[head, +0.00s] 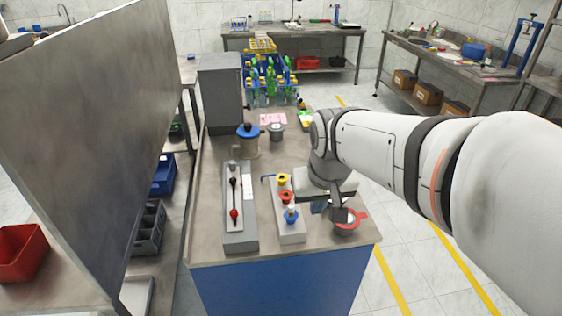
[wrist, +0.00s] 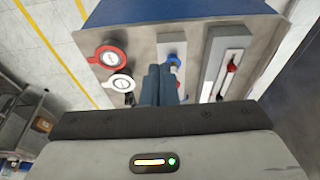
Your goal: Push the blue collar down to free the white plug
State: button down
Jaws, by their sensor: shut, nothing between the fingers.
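The blue collar (head: 291,215) is the nearest of three coloured fittings on a narrow light-grey block on the bench, in front of a red and a yellow one. In the wrist view the blue collar (wrist: 173,58) shows just beyond and to the right of my fingertips. The white plug cannot be made out clearly in either view. My gripper (wrist: 160,70) is shut and empty, fingers together. In the head view my gripper (head: 320,208) is low over the bench, just right of the blue collar. I cannot tell whether it touches it.
A grey slider block (head: 240,232) with red and black knobs stands left of the fittings. A blue-topped jar (head: 248,131) and a grey cabinet (head: 221,92) stand farther back. The bench's front edge is close.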

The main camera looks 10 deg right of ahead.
jog(key=w, duration=0.9)
jog(key=shift+w+a, duration=0.3)
jog(key=shift+w, duration=0.1)
jog(key=shift+f, duration=0.15)
jog(key=x, duration=1.2)
jog(key=shift+s+f, duration=0.25)
jog(key=shift+f, duration=0.7)
jog(key=shift+f, duration=0.1)
